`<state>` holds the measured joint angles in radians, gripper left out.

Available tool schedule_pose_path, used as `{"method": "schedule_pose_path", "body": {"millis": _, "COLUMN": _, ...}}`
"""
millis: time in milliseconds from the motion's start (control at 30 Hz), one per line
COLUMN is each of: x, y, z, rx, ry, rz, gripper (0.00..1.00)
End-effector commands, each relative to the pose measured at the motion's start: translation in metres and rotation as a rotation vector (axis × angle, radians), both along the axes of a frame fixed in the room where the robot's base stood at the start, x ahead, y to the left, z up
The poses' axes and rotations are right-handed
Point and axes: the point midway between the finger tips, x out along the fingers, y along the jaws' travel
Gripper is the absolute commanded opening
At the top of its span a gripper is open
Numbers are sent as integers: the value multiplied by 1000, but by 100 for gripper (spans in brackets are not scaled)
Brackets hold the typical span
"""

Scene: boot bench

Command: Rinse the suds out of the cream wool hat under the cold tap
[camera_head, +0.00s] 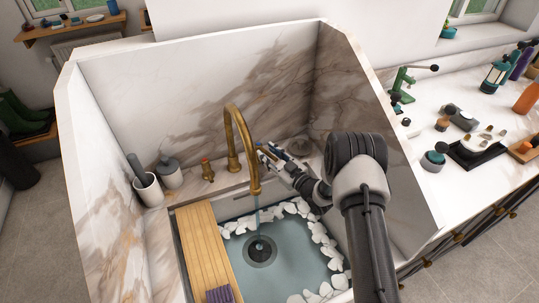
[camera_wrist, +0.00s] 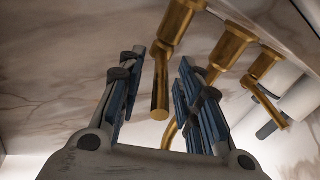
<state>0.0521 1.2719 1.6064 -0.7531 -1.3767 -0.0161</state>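The brass tap (camera_head: 240,145) arches over the sink basin (camera_head: 285,262), and a thin pale stream runs from its spout toward the dark round drain (camera_head: 260,250). My gripper (camera_head: 268,157) is beside the tap, on its right. In the wrist view my gripper (camera_wrist: 163,92) is open, with a brass lever (camera_wrist: 160,92) between its fingers. I cannot tell whether they touch it. A second brass handle (camera_head: 207,170) stands left of the spout. White clumps (camera_head: 318,232), suds or stones, line the basin edges. I cannot make out the cream wool hat.
A wooden board (camera_head: 204,248) lies along the basin's left side, with a purple ribbed cloth (camera_head: 219,295) at its front end. A white cup (camera_head: 148,190) and a grey lidded pot (camera_head: 169,174) stand back left. High marble walls surround the sink. The right counter is cluttered.

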Motion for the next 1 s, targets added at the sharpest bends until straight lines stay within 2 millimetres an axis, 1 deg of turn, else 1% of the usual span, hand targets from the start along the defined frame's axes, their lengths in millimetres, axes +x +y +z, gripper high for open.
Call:
{"method": "schedule_pose_path", "body": {"millis": 167, "x": -1, "y": -2, "z": 0, "rx": 0, "ry": 1, "rz": -1, "gripper": 32}}
{"method": "schedule_pose_path", "body": {"millis": 267, "x": -8, "y": -8, "z": -1, "rx": 1, "ry": 2, "rz": -3, "gripper": 32}}
{"method": "schedule_pose_path", "body": {"millis": 367, "x": -21, "y": -19, "z": -1, "rx": 0, "ry": 3, "rz": -4, "gripper": 32}}
{"method": "schedule_pose_path", "body": {"millis": 500, "x": -45, "y": -39, "z": -1, "rx": 0, "ry": 4, "rz": -5, "gripper": 32}}
{"method": "schedule_pose_path", "body": {"millis": 700, "x": -75, "y": -62, "z": -1, "rx": 0, "ry": 3, "rz": -4, "gripper": 32}}
{"method": "schedule_pose_path", "body": {"millis": 833, "x": -87, "y": -72, "z": 0, "rx": 0, "ry": 0, "rz": -2, "gripper": 32}}
{"method": "schedule_pose_path", "body": {"millis": 1000, "x": -93, "y": -76, "z": 0, "rx": 0, "ry": 0, "rz": 0, "gripper": 32}}
